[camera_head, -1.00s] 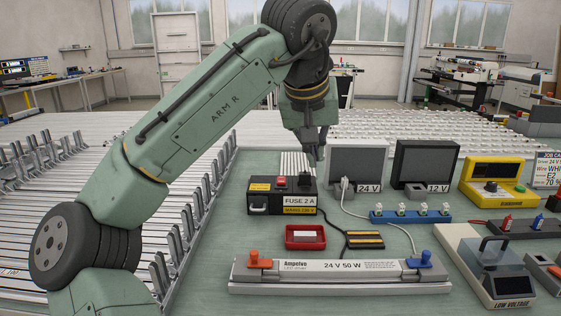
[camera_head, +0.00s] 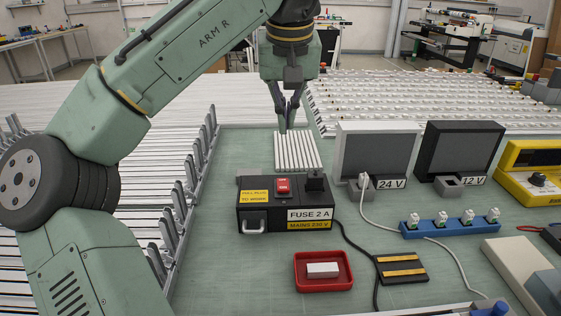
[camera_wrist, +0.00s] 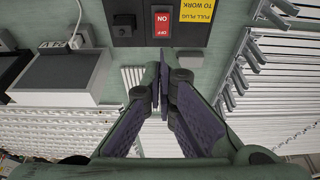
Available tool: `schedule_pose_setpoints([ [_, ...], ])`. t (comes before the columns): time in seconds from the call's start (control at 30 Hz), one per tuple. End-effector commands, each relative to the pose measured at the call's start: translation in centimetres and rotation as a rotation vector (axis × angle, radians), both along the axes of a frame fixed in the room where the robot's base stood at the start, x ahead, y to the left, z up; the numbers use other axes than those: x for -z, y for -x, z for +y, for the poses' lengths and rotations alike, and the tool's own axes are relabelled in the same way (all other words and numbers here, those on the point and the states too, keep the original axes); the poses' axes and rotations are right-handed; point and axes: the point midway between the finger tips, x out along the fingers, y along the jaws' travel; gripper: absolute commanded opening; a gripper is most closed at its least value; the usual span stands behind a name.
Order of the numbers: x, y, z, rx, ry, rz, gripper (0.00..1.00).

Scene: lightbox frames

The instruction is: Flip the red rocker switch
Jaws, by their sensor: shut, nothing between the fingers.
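The red rocker switch (camera_head: 283,186) sits on top of a black fuse box (camera_head: 262,219) labelled "FUSE 2 A" and "MAINS 230 V". In the wrist view the red switch (camera_wrist: 162,23) shows "ON" and "OFF" markings, near the top edge of the picture. My gripper (camera_head: 287,127) points down behind the box, above the far end of the bench, with its fingers together and empty. In the wrist view my gripper's fingers (camera_wrist: 160,85) meet just below the switch in the picture, apart from it. Which side of the rocker is pressed I cannot tell.
White strips (camera_head: 298,152) lie behind the box. A 24 V unit (camera_head: 374,150) and a 12 V unit (camera_head: 460,150) stand to its right. A red tray (camera_head: 324,284) and a black-and-yellow block (camera_head: 401,270) lie in front. Upright metal clips line the left.

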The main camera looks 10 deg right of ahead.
Motion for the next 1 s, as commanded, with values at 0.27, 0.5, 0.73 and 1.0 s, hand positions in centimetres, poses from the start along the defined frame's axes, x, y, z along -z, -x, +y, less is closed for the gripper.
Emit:
schedule_pose_setpoints([
  [0.27,0.0,0.0,0.0,0.000,0.000,-0.001,0.00],
  [0.5,1.3,-0.4,-0.1,0.002,0.001,0.001,0.00],
  [0.73,5.5,-1.6,-0.3,0.003,0.002,0.002,0.00],
  [1.0,10.6,-2.8,-0.5,-0.001,-0.002,0.001,0.00],
])
